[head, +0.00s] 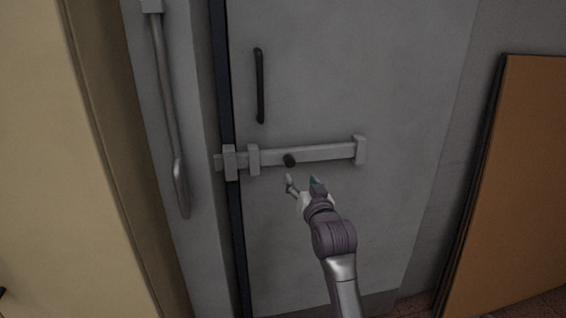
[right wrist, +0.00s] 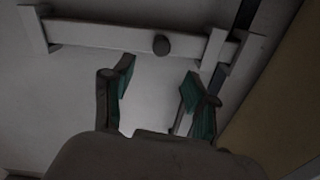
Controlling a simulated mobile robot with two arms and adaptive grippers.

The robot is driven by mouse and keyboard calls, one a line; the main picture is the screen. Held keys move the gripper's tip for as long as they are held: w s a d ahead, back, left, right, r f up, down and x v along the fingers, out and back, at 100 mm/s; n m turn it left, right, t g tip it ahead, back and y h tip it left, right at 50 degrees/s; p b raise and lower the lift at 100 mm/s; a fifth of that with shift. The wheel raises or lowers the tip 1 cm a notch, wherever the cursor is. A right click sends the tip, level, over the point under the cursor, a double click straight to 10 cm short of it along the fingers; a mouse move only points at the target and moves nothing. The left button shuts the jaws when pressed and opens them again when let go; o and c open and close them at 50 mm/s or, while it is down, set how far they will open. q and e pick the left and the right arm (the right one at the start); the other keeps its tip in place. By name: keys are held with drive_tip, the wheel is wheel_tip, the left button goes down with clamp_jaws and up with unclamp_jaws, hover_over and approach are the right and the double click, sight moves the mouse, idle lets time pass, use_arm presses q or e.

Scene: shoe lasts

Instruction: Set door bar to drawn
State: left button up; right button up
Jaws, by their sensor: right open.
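The door bar (head: 325,153) is a flat grey bar lying across the grey door (head: 330,230) in the head view. It runs through brackets on the door, and its left end passes through a bracket (head: 230,162) at the frame beyond the dark door gap. A dark round knob (head: 289,160) sticks out of the bar. My right gripper (head: 303,182) is open and empty, just below and slightly right of the knob, apart from it. In the right wrist view the knob (right wrist: 161,45) shows ahead of the open fingers (right wrist: 158,85). My left gripper is not in view.
A black vertical handle (head: 260,86) is fixed on the door above the bar. A grey lever rod (head: 170,110) hangs on the frame at left. A tan panel (head: 70,160) stands far left and an orange-brown board (head: 515,190) leans at right.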

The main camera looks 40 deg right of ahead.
sight(291, 164)
drive_tip(key=p+x, duration=0.1)
drive_tip(key=x, duration=1)
drive_tip(key=shift+w+a, duration=0.1)
drive_tip(key=shift+w, duration=0.1)
clamp_jaws()
